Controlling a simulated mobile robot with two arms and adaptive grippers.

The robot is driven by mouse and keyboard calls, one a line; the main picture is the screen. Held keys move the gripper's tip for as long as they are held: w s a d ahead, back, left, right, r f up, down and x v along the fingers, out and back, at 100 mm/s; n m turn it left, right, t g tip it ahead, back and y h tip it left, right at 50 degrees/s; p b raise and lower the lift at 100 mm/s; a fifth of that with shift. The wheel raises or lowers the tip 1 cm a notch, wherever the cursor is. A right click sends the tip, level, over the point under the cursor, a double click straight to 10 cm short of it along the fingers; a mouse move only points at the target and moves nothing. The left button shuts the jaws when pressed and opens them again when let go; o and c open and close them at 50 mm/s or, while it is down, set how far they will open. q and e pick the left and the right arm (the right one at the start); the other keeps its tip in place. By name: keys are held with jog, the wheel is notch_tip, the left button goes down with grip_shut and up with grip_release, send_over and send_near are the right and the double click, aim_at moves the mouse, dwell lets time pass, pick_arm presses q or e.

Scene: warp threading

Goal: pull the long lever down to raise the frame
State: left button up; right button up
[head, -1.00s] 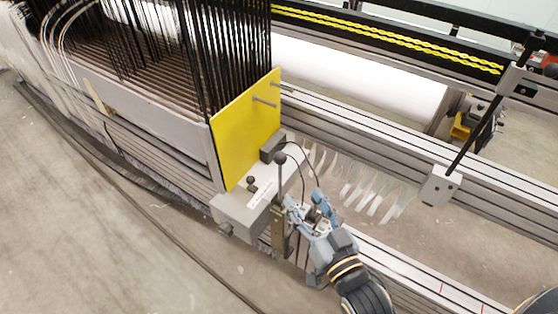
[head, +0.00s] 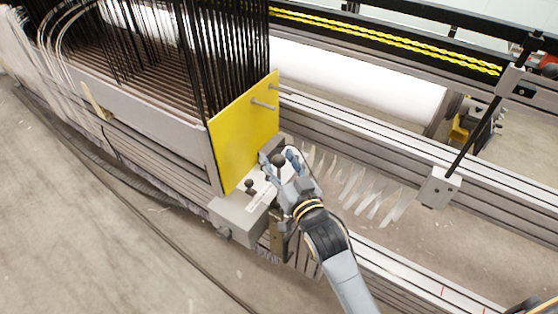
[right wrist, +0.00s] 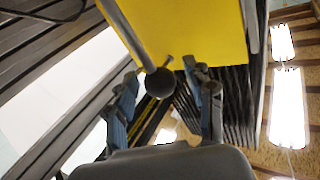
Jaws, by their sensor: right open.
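The long lever ends in a black ball knob (head: 278,160), standing upright above the grey box (head: 240,218) beside the yellow plate (head: 243,133). My right gripper (head: 276,167) is at the knob, its two fingers apart. In the right wrist view the knob (right wrist: 159,83) hangs between the open fingers of my right gripper (right wrist: 163,92), with a gap on each side; the lever's rod (right wrist: 122,30) runs up to the left. Whether anything touches the knob is not clear. The frame (head: 150,130) with dark rods stands behind the yellow plate. My left gripper is out of view.
A shorter lever with a small black knob (head: 250,185) stands on the grey box, left of my gripper. Metal rails (head: 360,140) run to the right, with pale strips (head: 350,180) between them.

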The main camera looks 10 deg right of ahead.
grip_shut()
dwell(0.3)
